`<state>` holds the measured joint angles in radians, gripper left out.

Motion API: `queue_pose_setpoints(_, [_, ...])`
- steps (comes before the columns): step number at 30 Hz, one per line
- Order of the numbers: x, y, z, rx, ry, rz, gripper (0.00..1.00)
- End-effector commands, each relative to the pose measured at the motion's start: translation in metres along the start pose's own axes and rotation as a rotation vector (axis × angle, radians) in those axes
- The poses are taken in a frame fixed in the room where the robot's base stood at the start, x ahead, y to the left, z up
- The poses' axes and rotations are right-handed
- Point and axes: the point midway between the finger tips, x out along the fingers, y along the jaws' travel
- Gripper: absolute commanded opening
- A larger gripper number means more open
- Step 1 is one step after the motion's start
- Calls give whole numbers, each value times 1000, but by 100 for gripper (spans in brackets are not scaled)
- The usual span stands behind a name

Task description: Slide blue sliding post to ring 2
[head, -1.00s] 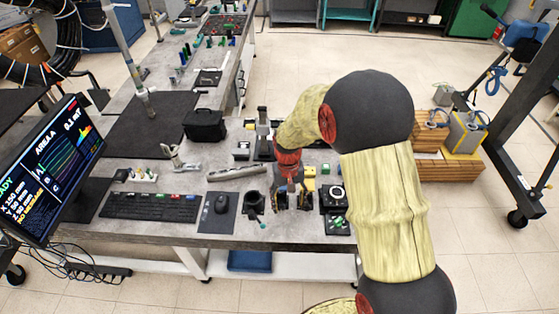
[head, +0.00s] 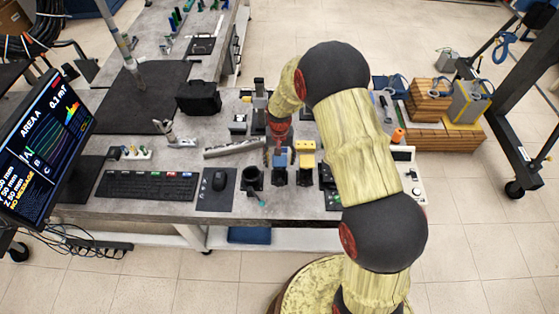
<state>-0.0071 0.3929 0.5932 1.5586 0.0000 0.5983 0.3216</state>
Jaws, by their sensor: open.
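My gripper (head: 280,151) points down over the bench, at the lower end of my arm, and is open. A blue block-like part (head: 280,161), perhaps the blue sliding post, shows right at its fingertips, on a dark stand (head: 280,177). I cannot tell whether the fingers touch it. Ring 2 cannot be made out at this size. A similar yellow part (head: 305,145) on a dark base stands just to the right.
A grey bar (head: 235,147) lies behind. A black case (head: 199,97) stands further back. A monitor (head: 45,150) is at far left.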

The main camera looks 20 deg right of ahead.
Motion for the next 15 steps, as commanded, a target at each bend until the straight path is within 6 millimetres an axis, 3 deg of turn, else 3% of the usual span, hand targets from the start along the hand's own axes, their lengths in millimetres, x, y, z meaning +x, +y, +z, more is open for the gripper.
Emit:
queue_pose_setpoints(11, [9, 0, -1, 0, 1, 0, 62])
queue_pose_setpoints(15, [9, 0, -1, 0, 1, 0, 56])
